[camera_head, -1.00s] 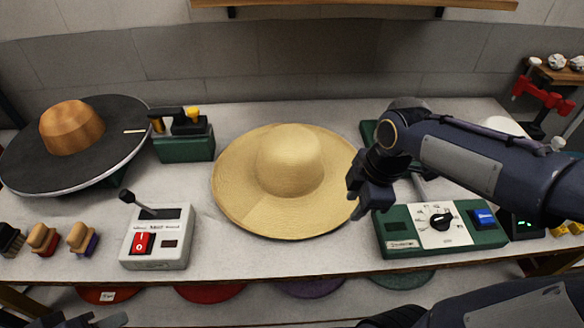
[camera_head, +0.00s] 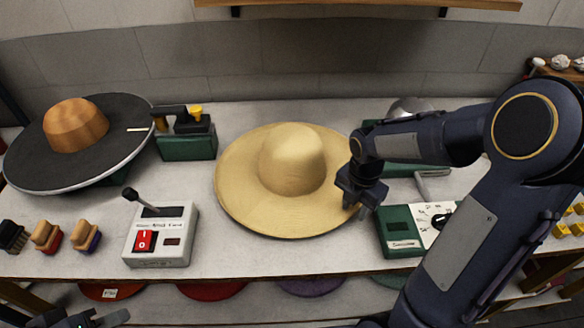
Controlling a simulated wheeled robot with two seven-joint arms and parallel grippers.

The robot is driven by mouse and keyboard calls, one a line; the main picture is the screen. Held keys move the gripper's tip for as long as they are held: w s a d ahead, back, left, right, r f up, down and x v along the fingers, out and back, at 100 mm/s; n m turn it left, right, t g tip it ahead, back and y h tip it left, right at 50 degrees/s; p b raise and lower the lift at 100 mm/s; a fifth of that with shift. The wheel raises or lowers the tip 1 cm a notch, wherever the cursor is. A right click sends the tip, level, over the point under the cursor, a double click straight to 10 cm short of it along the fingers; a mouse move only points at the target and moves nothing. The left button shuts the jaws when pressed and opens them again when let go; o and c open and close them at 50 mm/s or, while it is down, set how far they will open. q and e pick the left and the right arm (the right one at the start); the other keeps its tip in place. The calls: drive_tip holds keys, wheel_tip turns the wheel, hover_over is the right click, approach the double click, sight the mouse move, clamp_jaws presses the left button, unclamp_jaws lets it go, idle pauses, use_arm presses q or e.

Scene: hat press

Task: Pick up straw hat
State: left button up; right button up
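The straw hat (camera_head: 255,195) lies flat on the workbench at the middle of the head view, with its round crown up and its wide brim spread out. My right gripper (camera_head: 355,207) points down at the right edge of the brim. Its two fingertips show a small gap between them, and I cannot tell whether the brim lies between them. My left gripper (camera_head: 90,321) shows only in part at the bottom left, far from the hat; its fingers are cut off by the frame.
A grey box with a lever and red switch (camera_head: 160,238) stands left of the hat. A black-brimmed hat form (camera_head: 118,172) and a green box (camera_head: 187,146) are behind it. Brushes (camera_head: 47,236) lie at far left. A green control box (camera_head: 400,236) is right, partly behind my arm.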

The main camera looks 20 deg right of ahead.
drive_tip(key=shift+f, duration=0.2)
clamp_jaws()
drive_tip(key=shift+r, duration=0.15)
wheel_tip(320, 180, up, 10)
idle(0.5)
idle(2.0)
